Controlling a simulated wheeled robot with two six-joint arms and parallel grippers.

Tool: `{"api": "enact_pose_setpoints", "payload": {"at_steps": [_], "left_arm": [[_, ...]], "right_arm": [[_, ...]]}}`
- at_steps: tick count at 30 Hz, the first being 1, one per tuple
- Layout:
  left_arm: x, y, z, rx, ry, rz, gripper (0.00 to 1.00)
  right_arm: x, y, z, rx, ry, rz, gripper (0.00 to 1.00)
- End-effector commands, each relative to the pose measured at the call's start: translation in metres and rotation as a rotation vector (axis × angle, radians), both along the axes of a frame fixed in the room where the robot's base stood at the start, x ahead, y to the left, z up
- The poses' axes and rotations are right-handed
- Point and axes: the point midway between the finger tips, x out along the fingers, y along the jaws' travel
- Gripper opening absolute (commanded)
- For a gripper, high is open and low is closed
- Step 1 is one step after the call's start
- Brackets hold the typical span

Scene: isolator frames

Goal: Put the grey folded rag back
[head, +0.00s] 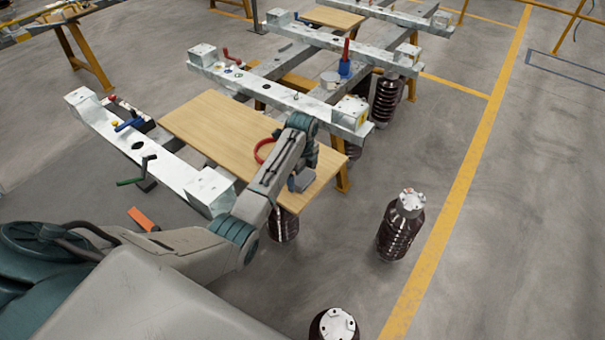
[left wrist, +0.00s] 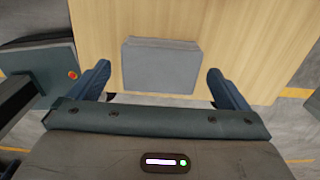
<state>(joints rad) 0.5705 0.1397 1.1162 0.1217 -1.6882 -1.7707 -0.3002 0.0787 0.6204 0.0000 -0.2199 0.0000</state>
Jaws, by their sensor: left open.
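The grey folded rag (left wrist: 160,66) lies flat on a light wooden board, close to the board's near edge in the left wrist view. My left gripper (left wrist: 158,72) is open above it, with one finger to each side of the rag and a gap on both sides. The rag is not held. In the head view my left gripper (head: 301,178) hangs at the right end of the wooden board (head: 215,125), and I cannot clearly tell the rag from the gripper there. My right gripper is not in view.
A red ring (head: 264,150) lies on the board beside my left arm. White metal beams (head: 285,95) flank the board, with tools on the left one. Brown ribbed insulators (head: 400,228) stand on the floor to the right. An orange object (head: 143,219) is at lower left.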

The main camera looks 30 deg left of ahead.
Motion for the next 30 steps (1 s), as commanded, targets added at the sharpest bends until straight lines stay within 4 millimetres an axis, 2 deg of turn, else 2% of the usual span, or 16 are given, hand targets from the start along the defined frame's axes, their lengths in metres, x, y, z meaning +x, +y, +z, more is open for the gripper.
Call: {"api": "enact_pose_setpoints", "payload": {"at_steps": [5,12,18,23,30], "left_arm": [[0.001,0.001,0.024,0.001,-0.006,0.000,0.98],[0.001,0.001,0.075,0.001,-0.006,0.001,0.98],[0.001,0.001,0.108,0.001,-0.003,0.001,0.98],[0.000,0.001,0.117,0.000,0.000,0.001,0.98],[0.000,0.001,0.118,0.000,0.000,0.001,0.98]], "right_arm": [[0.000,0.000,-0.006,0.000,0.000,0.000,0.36],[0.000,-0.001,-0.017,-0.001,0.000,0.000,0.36],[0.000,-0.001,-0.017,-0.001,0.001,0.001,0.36],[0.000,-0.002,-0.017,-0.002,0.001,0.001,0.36],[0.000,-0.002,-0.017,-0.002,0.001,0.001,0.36]]}}
